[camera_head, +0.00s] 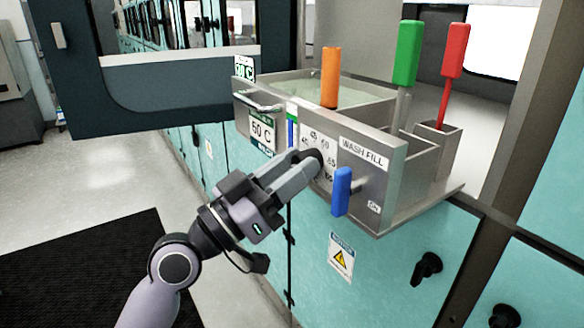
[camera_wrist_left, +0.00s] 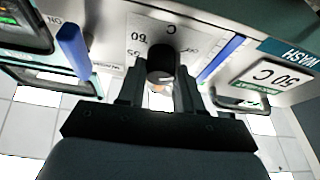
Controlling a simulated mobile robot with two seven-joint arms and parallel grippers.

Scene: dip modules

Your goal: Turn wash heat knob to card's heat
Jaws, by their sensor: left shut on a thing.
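The black heat knob (camera_wrist_left: 160,62) sits on a white dial plate (camera_head: 328,148) with printed numbers such as 45, on the front of the metal wash box. My left gripper (camera_head: 308,162) is shut on the knob; its fingers (camera_wrist_left: 158,95) stand on both sides of it in the left wrist view. The knob is mostly hidden by the fingers in the head view, and I cannot tell its exact setting. A card reading 50 C (camera_head: 262,131) hangs on the front, left of the dial; it also shows in the left wrist view (camera_wrist_left: 278,76). My right gripper is not in view.
A blue lever (camera_head: 342,190) sticks out right of the dial, below the WASH FILL label (camera_head: 362,154). Orange (camera_head: 330,78), green (camera_head: 407,54) and red (camera_head: 455,50) handles stand up from the box. A dark-framed open door (camera_head: 150,98) is at the left.

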